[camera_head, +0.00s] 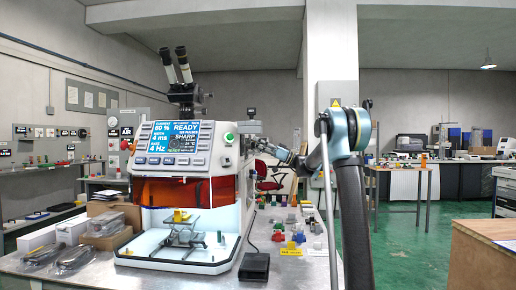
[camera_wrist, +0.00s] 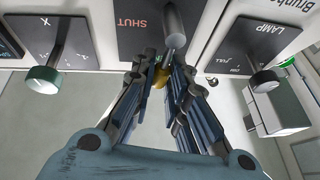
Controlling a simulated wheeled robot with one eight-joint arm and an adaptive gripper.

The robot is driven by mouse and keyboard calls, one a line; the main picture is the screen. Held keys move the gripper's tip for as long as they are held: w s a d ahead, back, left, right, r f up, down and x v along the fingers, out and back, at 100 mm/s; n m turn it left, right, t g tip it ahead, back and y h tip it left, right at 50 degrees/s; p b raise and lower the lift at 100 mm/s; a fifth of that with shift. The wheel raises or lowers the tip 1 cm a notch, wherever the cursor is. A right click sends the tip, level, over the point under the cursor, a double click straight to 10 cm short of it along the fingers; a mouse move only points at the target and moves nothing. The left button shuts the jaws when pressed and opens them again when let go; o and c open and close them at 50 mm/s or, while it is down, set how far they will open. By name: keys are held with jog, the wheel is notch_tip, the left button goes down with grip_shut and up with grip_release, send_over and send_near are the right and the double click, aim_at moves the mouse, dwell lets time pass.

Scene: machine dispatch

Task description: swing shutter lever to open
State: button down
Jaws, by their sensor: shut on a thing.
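The shutter lever (camera_wrist: 174,22) is a grey metal rod on a dark plate (camera_wrist: 138,25) that reads SHUT, upside down in the wrist view. A small gold-coloured part shows at the rod's lower end, between the fingers. My gripper (camera_wrist: 161,65) is shut on the lever, with one finger on each side. In the head view my gripper (camera_head: 291,159) is at the right side of the white machine (camera_head: 226,150). The lever cannot be made out there. The machine's screen (camera_head: 182,136) reads READY.
Small coloured parts and a black box (camera_head: 254,267) lie on the bench (camera_head: 205,281) below.

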jog(key=shift+s+n+g, duration=0.15)
jog(key=shift+n+g, duration=0.25)
jog(key=shift+n, duration=0.3)
jog(key=c, duration=1.6)
grip_release()
jog(key=v, duration=1.2)
